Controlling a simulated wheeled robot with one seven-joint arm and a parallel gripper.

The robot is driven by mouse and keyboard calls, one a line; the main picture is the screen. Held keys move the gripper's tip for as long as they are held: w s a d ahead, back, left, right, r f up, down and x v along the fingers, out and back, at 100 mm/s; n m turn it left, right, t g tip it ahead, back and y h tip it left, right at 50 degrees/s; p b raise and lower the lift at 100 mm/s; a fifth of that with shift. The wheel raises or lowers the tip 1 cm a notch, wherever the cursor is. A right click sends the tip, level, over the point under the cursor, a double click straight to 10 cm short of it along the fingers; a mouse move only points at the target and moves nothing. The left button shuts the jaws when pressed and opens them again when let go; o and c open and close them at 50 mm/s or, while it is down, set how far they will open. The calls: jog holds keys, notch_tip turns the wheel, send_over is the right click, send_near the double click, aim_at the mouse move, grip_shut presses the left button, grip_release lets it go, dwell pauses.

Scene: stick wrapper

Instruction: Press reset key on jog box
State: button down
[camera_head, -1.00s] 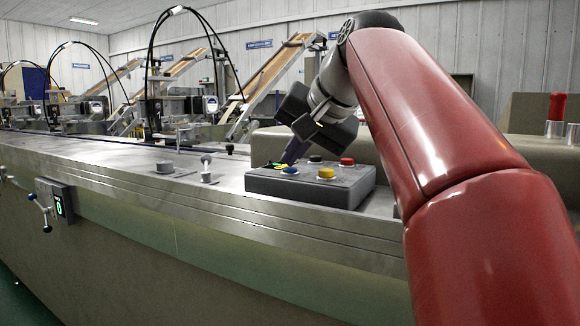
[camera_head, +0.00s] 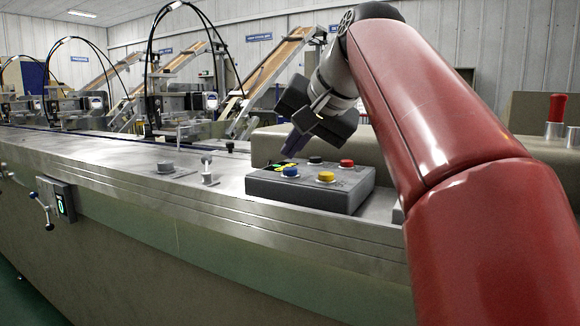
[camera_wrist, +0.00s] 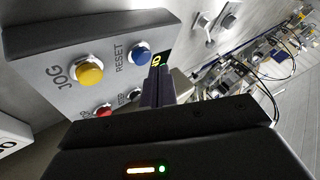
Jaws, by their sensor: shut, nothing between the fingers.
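The grey jog box (camera_head: 330,196) sits on the metal machine top, with several coloured buttons. The blue button (camera_head: 290,171) is at its left front; the wrist view shows it (camera_wrist: 139,54) beside the word RESET. The yellow button (camera_head: 326,177) is labelled JOG in the wrist view. A red button (camera_head: 346,163) and a dark button (camera_head: 316,160) are at the back. My gripper (camera_head: 290,151) is shut and empty, tilted down above the box's back left part. In the wrist view its fingertips (camera_wrist: 158,72) appear just beside the blue button, apart from it.
A small lever switch (camera_head: 207,170) and a grey knob (camera_head: 165,167) stand left of the box. A raised beige housing (camera_head: 270,143) is behind it. A red-topped post (camera_head: 557,108) stands at far right. The metal top at left is mostly clear.

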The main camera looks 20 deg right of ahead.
aim_at(294, 170)
jog(key=shift+r+p, duration=1.5)
jog(key=shift+r, duration=1)
